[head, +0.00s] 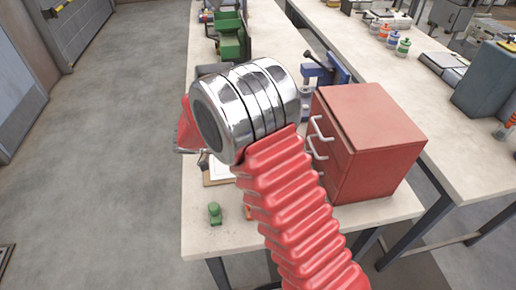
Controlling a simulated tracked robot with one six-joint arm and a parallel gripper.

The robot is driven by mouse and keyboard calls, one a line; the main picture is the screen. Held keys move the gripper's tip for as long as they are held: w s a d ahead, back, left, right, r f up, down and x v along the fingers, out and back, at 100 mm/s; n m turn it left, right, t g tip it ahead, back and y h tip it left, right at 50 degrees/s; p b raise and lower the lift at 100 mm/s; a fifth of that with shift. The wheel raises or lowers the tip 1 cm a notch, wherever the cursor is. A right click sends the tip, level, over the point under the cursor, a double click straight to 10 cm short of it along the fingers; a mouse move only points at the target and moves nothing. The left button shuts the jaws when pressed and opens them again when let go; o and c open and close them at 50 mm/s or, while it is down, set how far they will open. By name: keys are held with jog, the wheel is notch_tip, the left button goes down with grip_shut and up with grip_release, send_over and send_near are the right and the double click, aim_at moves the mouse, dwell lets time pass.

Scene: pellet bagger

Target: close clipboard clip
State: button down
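A clipboard (217,179) lies on the near left part of the workbench, with a brown board edge and white paper showing. Most of it is hidden behind the chrome joint and red bellows of my arm. Its clip cannot be made out, so I cannot tell whether it is open or closed. My gripper's fingers do not show; they are hidden behind my arm's joint. I cannot tell how far the gripper is from the clipboard.
A red drawer cabinet (368,140) with metal handles stands right of my arm. A blue vise (336,68) is behind it. A small green object (214,213) sits near the workbench's (340,222) front left corner. Green bins (232,38) stand farther back. Floor at left is clear.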

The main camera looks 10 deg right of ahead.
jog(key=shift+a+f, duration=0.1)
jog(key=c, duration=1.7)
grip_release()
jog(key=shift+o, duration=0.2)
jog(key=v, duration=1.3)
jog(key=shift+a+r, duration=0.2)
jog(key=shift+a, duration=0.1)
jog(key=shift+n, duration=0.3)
